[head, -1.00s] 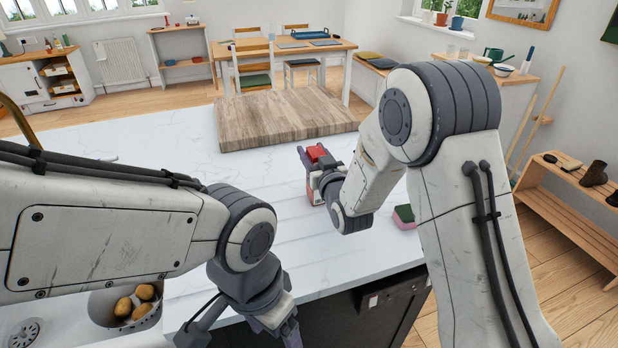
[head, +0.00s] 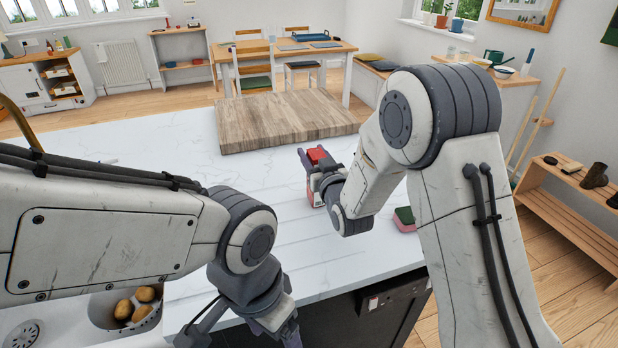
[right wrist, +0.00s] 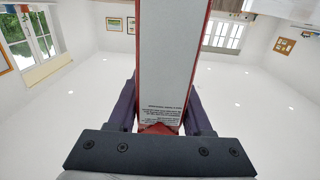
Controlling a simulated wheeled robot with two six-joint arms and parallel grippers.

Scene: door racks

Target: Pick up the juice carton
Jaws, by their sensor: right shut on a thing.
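The juice carton (head: 317,155), red-topped with a pale side, is upright near the middle of the white counter in the head view. My right gripper (head: 314,168) is shut on it, with a finger showing on its far left side. In the right wrist view the carton (right wrist: 168,60) shows a pale panel with red edges and small print, between the two dark fingers. Whether its base touches the counter is hard to tell. My left gripper (head: 270,322) is at the bottom edge of the head view, its fingertips cut off.
A thick wooden board (head: 285,122) lies on the counter behind the carton. A pink and green sponge (head: 404,219) lies to its right near the counter's edge. A colander with potatoes (head: 135,304) is at the lower left.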

